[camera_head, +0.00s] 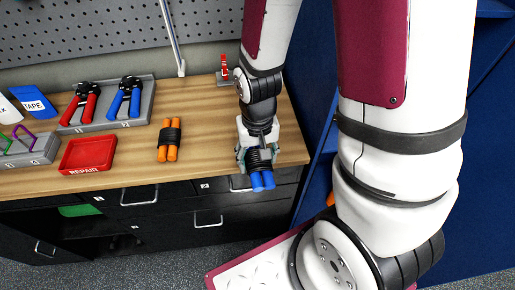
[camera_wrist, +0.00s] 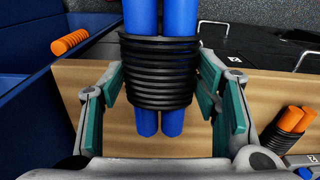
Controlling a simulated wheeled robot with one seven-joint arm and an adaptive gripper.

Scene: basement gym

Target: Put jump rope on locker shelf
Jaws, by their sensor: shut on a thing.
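A jump rope with blue handles (camera_head: 262,181) and a black coiled cord is in my gripper (camera_head: 258,158), at the right end of the wooden workbench. In the wrist view, the finger pads of my gripper (camera_wrist: 163,90) press on both sides of the black coil (camera_wrist: 160,72), with the blue handles sticking out both ends. A second jump rope (camera_head: 168,139), with orange handles and a black coil, lies on the bench to the left; it also shows in the wrist view (camera_wrist: 290,130). The blue locker (camera_head: 312,180) stands right of the bench, its shelves mostly hidden by my arm.
An orange ridged cylinder (camera_wrist: 72,42) lies inside the locker. Bare wood lies between the orange rope and my gripper.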

